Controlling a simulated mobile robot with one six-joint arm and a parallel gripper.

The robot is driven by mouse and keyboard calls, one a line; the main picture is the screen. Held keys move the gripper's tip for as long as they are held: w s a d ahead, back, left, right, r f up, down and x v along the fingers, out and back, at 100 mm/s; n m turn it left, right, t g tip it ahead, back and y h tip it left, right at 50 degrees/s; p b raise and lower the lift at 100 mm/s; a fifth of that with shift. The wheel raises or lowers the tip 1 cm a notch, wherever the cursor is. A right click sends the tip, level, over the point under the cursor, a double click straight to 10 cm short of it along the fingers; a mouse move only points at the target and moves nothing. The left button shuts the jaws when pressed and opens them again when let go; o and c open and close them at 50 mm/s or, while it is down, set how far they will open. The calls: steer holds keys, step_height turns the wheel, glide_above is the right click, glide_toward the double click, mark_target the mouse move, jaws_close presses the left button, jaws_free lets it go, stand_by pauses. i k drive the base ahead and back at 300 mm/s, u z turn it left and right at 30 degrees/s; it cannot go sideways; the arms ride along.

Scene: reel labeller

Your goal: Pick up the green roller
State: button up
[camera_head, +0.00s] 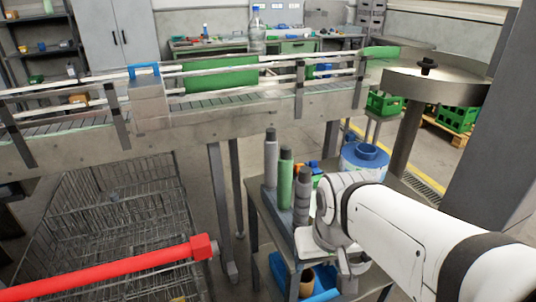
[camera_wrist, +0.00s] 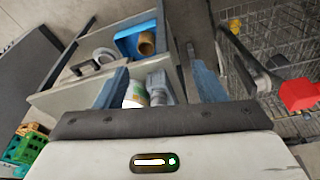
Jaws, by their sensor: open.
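The green roller (camera_head: 285,181) stands upright in the head view, between a grey roller (camera_head: 270,160) behind it and a darker grey roller (camera_head: 303,196) in front, in a dark holder on a small grey table. My gripper is to the right of and nearer than the rollers in the head view, its fingers mostly hidden by my arm. In the wrist view my gripper (camera_wrist: 158,65) is open, with bluish fingers spread apart.
A conveyor (camera_head: 210,107) with rails crosses behind the table. A wire cage (camera_head: 115,215) and a red bar (camera_head: 110,272) are at the left. A blue and white container (camera_head: 365,160) stands behind my arm. A blue bin (camera_wrist: 137,39) lies on the lower shelf.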

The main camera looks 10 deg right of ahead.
mark_target(286, 159)
steer(key=u, duration=2.85)
steer(key=k, duration=1.9)
steer(key=z, duration=1.15)
steer(key=i, duration=1.25)
steer(key=z, duration=0.1)
